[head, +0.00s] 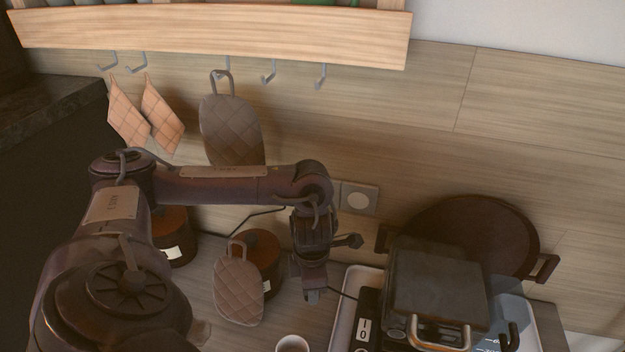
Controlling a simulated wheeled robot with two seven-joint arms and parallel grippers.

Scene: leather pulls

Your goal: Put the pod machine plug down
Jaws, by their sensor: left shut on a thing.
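My left gripper (312,292) points down over the counter, left of the white tray. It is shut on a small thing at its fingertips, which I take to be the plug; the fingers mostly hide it. A thin dark cable (343,293) runs from beside the fingertips toward the tray. A wall socket (358,198) with an empty face is on the backsplash behind the wrist. I cannot make out the pod machine for certain. My right gripper is not in view.
A white tray (343,325) holds a dark hinged appliance (435,280) and a black switch block (364,322). A round dark pan (475,225) stands behind. A quilted mitt (238,287) leans on a brown canister (264,250). A cup (292,343) stands in front.

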